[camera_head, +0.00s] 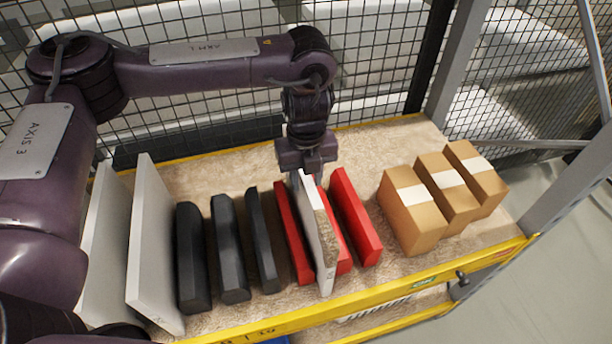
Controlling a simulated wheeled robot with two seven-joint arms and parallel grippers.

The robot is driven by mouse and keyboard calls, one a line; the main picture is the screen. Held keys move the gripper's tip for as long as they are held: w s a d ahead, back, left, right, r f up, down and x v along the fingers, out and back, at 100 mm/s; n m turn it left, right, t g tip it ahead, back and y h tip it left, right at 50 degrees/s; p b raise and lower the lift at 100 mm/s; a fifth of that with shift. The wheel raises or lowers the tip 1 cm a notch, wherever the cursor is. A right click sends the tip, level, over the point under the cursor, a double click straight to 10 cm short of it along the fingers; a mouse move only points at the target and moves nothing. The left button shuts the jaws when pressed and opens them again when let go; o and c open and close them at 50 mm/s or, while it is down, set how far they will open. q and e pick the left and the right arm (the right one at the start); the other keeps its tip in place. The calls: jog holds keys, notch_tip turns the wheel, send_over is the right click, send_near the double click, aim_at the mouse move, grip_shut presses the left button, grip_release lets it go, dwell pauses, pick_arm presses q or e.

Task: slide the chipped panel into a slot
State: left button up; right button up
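The chipped panel (308,220) is a thin white board with a rough brown patch on its front edge. It stands upright among the red dividers, between the left red divider (292,235) and the right red divider (356,218). It partly covers the middle red divider (343,258). My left gripper (305,176) is above the panel's far top end and looks shut on it; the fingertips are small and partly hidden. I cannot tell whether the panel's lower edge touches the bench. My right gripper is not in view.
Several black dividers, including one in the middle (229,250), stand left of the red ones. Large white panels (153,245) stand at the far left. Cardboard boxes (411,212) sit on the right. A yellow rail (400,296) edges the bench; wire mesh (380,60) stands behind.

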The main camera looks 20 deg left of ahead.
pick_arm(q)
jog(key=shift+o, duration=0.8)
jog(key=shift+f, duration=0.1)
